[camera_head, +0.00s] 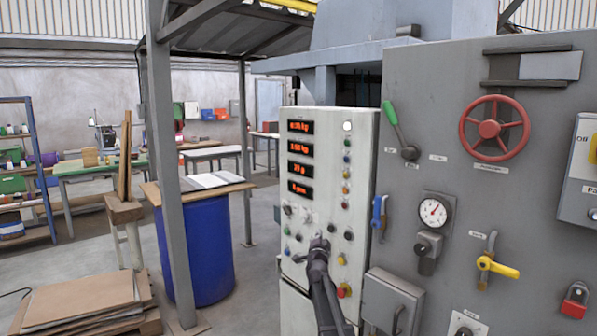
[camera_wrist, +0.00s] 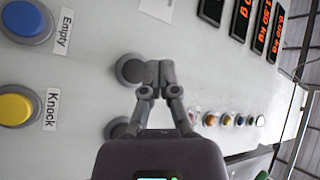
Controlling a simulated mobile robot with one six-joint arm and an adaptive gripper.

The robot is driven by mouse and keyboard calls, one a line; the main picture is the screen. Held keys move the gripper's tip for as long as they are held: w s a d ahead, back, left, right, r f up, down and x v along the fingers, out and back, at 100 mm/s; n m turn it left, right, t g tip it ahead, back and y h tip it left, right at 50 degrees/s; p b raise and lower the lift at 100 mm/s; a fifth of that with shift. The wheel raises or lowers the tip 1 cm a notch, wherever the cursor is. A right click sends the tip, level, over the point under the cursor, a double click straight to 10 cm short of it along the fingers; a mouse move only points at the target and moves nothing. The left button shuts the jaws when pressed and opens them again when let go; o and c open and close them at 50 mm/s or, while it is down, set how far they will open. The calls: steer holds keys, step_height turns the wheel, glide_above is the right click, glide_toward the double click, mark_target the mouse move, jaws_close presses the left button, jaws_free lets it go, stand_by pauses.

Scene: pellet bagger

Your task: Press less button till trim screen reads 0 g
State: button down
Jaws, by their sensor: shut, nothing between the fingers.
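The control panel (camera_head: 325,150) carries a column of red-lit screens. The third screen (camera_head: 300,168) shows a small two-digit value in g, perhaps 23; its digits are blurred. The fourth screen (camera_head: 300,188) is too small to read surely. My gripper (camera_head: 318,243) is shut and empty at the panel's lower part. In the wrist view its closed fingertips (camera_wrist: 158,68) overlap the edge of a dark round button (camera_wrist: 130,69); I cannot tell whether they touch it. A second dark button (camera_wrist: 117,128) is partly behind my gripper. No label for the less button is readable.
In the wrist view a blue button (camera_wrist: 27,22) is labelled Empty and a yellow button (camera_wrist: 17,105) is labelled Knock. A grey cabinet with a red handwheel (camera_head: 494,128) and a yellow-handled valve (camera_head: 497,267) stands right. A blue drum (camera_head: 207,250) stands left.

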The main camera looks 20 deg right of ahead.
mark_target(331, 228)
steer(key=shift+s+a, duration=0.3)
steer(key=shift+a, duration=0.45)
steer(key=shift+s+a, duration=0.3)
steer(key=shift+a, duration=0.45)
stand_by(0.7)
steer(key=a, duration=0.1)
steer(key=s+a, duration=0.1)
steer(key=shift+a, duration=0.3)
steer(key=shift+w, duration=0.1)
steer(key=shift+w+d, duration=0.5)
steer(key=shift+d, duration=0.85)
steer(key=shift+w+d, duration=0.45)
steer(key=shift+d, duration=0.95)
steer(key=shift+w+d, duration=0.5)
steer(key=shift+d, duration=0.85)
steer(key=shift+d, duration=0.15)
steer(key=shift+w+d, duration=0.15)
steer(key=shift+d, duration=0.1)
